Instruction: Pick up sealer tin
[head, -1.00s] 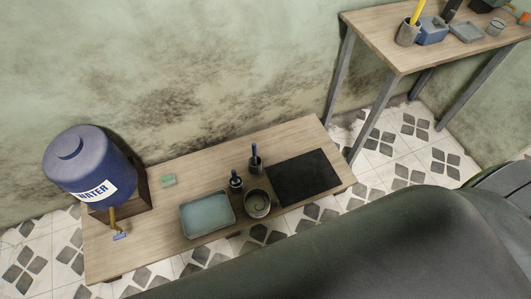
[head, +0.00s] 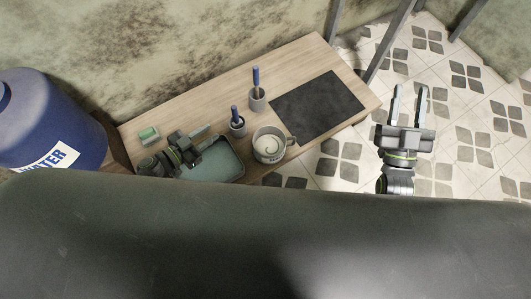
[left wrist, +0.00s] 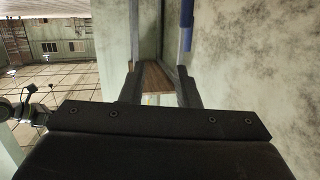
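A round grey container with pale contents and a side handle (head: 268,146) stands on the low wooden bench. Two small grey tins with upright blue handles, a front one (head: 237,127) and a back one (head: 257,101), stand beside it. I cannot tell which of these is the sealer tin. My left gripper (head: 204,137) is above the tray, left of the front small tin, apart from it. The left wrist view shows its two fingers spread with nothing between them (left wrist: 160,92). My right gripper (head: 409,98) is open and empty over the floor, right of the bench.
The bench (head: 195,98) also holds a blue-green tray (head: 222,162), a green block (head: 149,134) and a flat black mat (head: 318,105). A blue water barrel (head: 45,120) stands at the left. Metal table legs (head: 390,40) rise at the back right.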

